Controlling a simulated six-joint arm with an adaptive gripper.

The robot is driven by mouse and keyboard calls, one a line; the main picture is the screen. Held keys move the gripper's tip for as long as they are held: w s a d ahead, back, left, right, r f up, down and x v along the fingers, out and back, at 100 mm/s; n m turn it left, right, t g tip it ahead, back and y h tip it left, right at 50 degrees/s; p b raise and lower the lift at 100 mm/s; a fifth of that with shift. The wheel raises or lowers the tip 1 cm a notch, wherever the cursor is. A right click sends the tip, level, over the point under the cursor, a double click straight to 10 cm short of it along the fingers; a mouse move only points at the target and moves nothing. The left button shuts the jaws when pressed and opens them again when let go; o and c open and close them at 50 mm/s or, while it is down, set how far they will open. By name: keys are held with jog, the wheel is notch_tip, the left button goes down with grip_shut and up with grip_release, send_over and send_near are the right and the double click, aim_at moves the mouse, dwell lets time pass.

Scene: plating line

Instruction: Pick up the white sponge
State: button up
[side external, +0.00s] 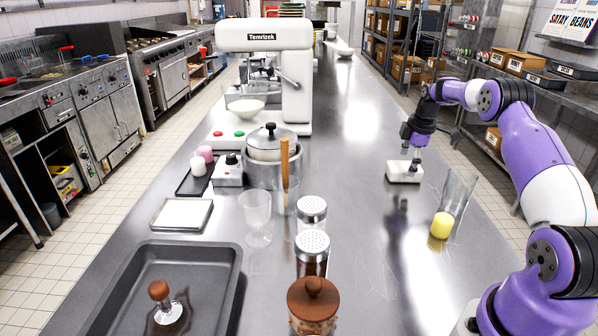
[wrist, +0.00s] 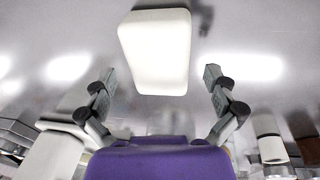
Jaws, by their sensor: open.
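The white sponge (side external: 404,172) is a rounded block on the steel counter, right of the middle in the side view. In the wrist view the sponge (wrist: 155,45) lies at the top centre, slightly tilted. My gripper (side external: 408,155) points down over the sponge in the side view, and its fingertips are too small there to tell any contact. In the wrist view my gripper (wrist: 159,76) is open, with one finger on each side of the sponge's near end and gaps between. Nothing is held.
A clear glass (side external: 459,192) and a yellow cylinder (side external: 442,226) stand nearer, to the right. A white mixer (side external: 298,85), a steel pot (side external: 272,145) and shakers (side external: 312,212) stand left. A dark baking tray (side external: 225,262) is at front left. The counter around the sponge is clear.

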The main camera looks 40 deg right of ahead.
jog(key=shift+w+f, duration=0.2)
jog(key=shift+f, duration=0.95)
jog(key=c, duration=0.8)
